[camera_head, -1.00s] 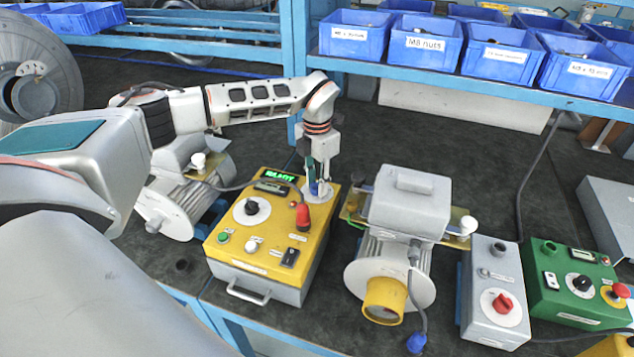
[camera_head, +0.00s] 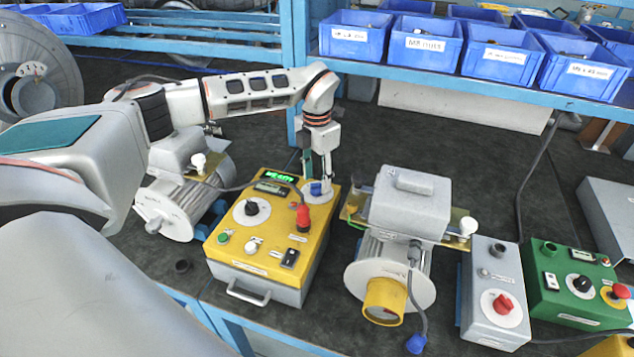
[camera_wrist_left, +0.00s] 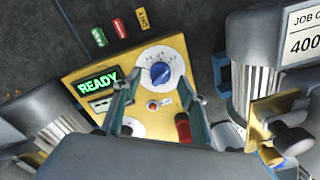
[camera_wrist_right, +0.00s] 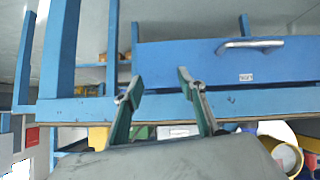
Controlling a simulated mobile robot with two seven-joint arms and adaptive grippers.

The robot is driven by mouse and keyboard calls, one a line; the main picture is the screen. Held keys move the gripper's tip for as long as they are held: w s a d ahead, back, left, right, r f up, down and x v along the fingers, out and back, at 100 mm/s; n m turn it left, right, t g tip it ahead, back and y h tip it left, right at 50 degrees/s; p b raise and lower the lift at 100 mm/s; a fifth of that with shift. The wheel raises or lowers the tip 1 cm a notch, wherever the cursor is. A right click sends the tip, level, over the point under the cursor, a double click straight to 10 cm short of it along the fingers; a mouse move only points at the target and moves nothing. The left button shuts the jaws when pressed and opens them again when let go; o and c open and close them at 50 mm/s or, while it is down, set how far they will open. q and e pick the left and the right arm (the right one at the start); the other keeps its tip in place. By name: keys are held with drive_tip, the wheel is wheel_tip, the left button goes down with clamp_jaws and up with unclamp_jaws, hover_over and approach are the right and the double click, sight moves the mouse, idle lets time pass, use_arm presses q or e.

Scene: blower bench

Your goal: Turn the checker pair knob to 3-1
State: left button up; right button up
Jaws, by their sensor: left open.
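The checker (camera_head: 262,262) is a yellow-topped box with a lit green display (camera_head: 280,177); the left wrist view reads READY on that display (camera_wrist_left: 98,83). A blue knob on a white dial (camera_head: 316,189) sits at its far right corner; it also shows in the left wrist view (camera_wrist_left: 160,72). A black knob on a white dial (camera_head: 250,207) is nearer the front left. My left gripper (camera_head: 319,178) is open just above the blue knob, its fingers (camera_wrist_left: 158,90) apart and not closed on it. My right gripper (camera_wrist_right: 160,78) is open and empty, facing the bench front.
A red plug (camera_head: 302,217) with a cable stands on the checker. Motors stand left (camera_head: 180,190) and right (camera_head: 410,205) of it. A grey box (camera_head: 495,290) and green box (camera_head: 575,285) are further right. Blue bins (camera_head: 430,42) line the shelf behind.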

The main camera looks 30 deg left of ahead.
sight(317, 184)
use_arm(q)
wheel_tip(317, 184, up, 10)
idle(0.3)
drive_tip(key=shift+f, duration=0.15)
idle(0.3)
